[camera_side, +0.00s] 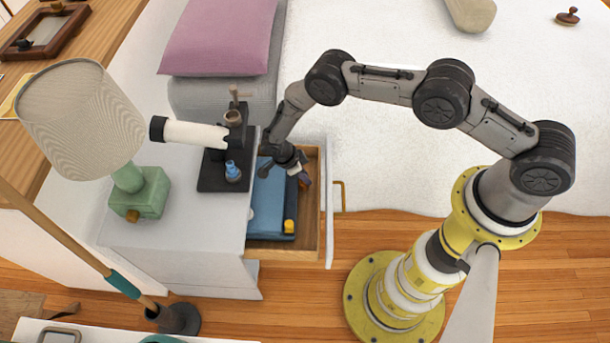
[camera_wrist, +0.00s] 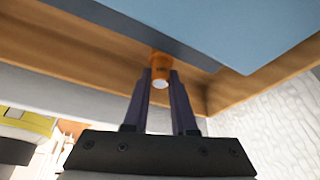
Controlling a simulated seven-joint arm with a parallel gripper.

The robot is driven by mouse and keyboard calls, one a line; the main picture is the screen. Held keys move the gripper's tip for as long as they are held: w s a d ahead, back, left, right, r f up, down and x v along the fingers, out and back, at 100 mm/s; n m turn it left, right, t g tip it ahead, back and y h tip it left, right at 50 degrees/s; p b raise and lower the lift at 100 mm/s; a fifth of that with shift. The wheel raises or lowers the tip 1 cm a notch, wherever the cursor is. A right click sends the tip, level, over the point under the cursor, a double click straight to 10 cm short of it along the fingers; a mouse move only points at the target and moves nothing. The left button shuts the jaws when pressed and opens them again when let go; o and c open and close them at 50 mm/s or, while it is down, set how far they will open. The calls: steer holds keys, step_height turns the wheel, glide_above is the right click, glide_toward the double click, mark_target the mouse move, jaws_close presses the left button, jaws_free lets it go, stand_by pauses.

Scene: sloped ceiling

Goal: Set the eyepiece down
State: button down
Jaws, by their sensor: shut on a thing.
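My gripper (camera_side: 304,178) is over the right part of the open drawer (camera_side: 312,225), fingers pointing down. In the wrist view, its two dark purple fingers (camera_wrist: 161,78) are shut on a small orange-brown cylinder with a pale round end, the eyepiece (camera_wrist: 160,66). In the side view I cannot make the eyepiece out clearly. The wrist view shows the wooden drawer wall and a blue surface close behind it. I cannot tell whether the eyepiece touches anything.
A blue flat case (camera_side: 266,205) and a yellow item (camera_side: 289,226) lie in the drawer. On the white cabinet (camera_side: 190,225) stand a white telescope (camera_side: 190,134), a black base (camera_side: 211,177), a small blue piece (camera_side: 232,171) and a green lamp (camera_side: 148,195). A bed (camera_side: 400,150) lies behind.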

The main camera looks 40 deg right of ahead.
steer(key=c, duration=0.5)
jaws_free()
steer(key=shift+s, duration=0.1)
steer(key=v, duration=1.2)
step_height(320, 180, up, 18)
steer(key=w+d+n+t+y, duration=0.1)
steer(key=d+n, duration=0.2)
steer(key=n, duration=0.2)
steer(key=s+d+r+n+t+y, duration=0.1)
steer(key=s+d+r+n, duration=0.15)
steer(key=r, duration=0.55)
steer(key=s+d+r+n+t+y, duration=0.1)
steer(key=s+d+r+n, duration=0.2)
steer(key=r, duration=0.4)
steer(key=s+d+r+n+t, duration=0.25)
steer(key=s+r+n, duration=0.45)
steer(key=s, duration=0.6)
steer(key=s+n, duration=0.1)
steer(key=s, duration=0.3)
steer(key=s+d+r+n+t, duration=0.1)
steer(key=s+n, duration=0.1)
steer(key=s, duration=0.1)
steer(key=s+d+n+y, duration=0.1)
steer(key=s+n, duration=0.1)
steer(key=s, duration=0.2)
steer(key=shift+s+r+t, duration=0.25)
steer(key=shift+s+t, duration=0.1)
